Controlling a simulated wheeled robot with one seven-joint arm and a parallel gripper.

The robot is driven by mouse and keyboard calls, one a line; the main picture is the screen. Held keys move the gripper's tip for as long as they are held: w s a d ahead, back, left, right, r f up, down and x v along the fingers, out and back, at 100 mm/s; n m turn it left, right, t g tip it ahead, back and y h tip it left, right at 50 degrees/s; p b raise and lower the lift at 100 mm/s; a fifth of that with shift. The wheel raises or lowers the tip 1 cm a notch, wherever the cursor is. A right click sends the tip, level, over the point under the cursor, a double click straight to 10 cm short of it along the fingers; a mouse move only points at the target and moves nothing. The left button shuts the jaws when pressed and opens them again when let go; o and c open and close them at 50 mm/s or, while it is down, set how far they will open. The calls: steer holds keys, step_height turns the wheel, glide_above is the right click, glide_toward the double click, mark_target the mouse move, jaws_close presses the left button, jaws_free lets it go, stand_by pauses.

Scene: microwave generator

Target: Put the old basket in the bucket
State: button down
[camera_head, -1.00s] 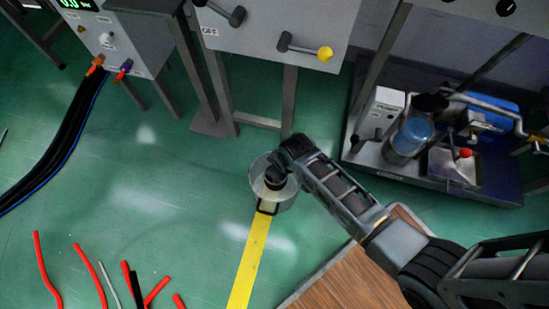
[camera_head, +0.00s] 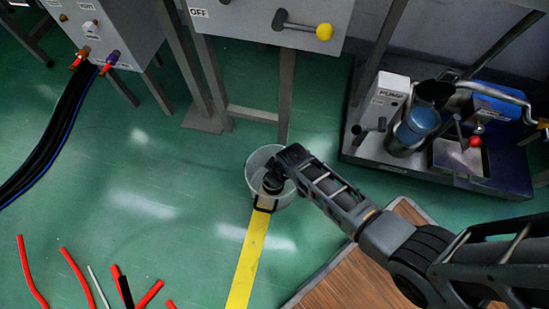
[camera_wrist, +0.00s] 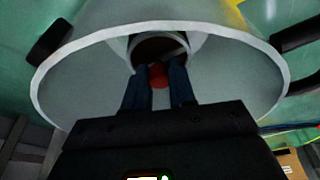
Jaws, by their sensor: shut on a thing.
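The bucket (camera_head: 257,162) is a pale grey, open-topped pail standing on the floor at the end of a yellow stripe. Its wide white rim and inner wall (camera_wrist: 85,85) fill much of the wrist view. My gripper (camera_head: 273,184) points down into the bucket's mouth. In the wrist view my gripper (camera_wrist: 158,80) has two dark fingers shut on a small piece, taken to be the old basket (camera_wrist: 160,49). It has a light round rim and a dark middle, with a red part between the fingertips. It appears within the bucket's rim; its lower side and any contact with the bottom are hidden.
A pump unit (camera_head: 405,130) stands on a dark tray at the right. A grey cabinet (camera_head: 245,18) with a yellow-knobbed lever is above the bucket. Red hose pieces (camera_head: 75,275) lie at the lower left. A wooden board (camera_head: 345,283) lies at the lower right.

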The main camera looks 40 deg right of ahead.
steer(key=shift+f, duration=0.1)
steer(key=c, duration=0.9)
jaws_free()
steer(key=shift+c, duration=0.2)
steer(key=p+v, duration=0.6)
steer(key=v, duration=0.6)
